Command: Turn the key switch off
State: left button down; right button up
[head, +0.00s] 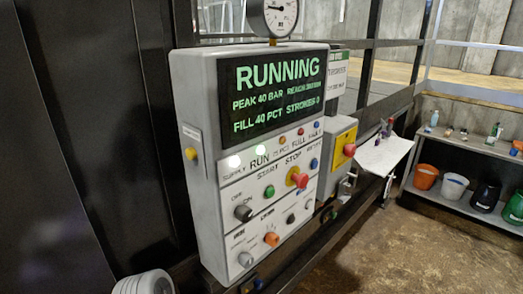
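The grey control box (193,85) stands upright in the middle of the head view, its front turned to the right. Its dark display (270,98) reads RUNNING in green. A dark round switch (243,213) sits at the lower left of the front panel, with small ON and OFF lettering around it. It looks like the key switch, but its pointing direction is too small to tell. A green button (269,191) and a red mushroom button (300,180) on yellow are to its right. Neither gripper shows in the head view.
Below the switch are a grey knob (245,259) and an orange knob (271,239). A pressure gauge (275,16) tops the box. A yellow box with a red button (349,149) is beside it. A shelf (463,205) with buckets stands at right; the floor before it is clear.

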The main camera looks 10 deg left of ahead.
aim_at(244, 214)
jog(key=u, duration=1.6)
jog(key=k, duration=0.55)
jog(key=z, duration=1.3)
jog(key=i, duration=0.45)
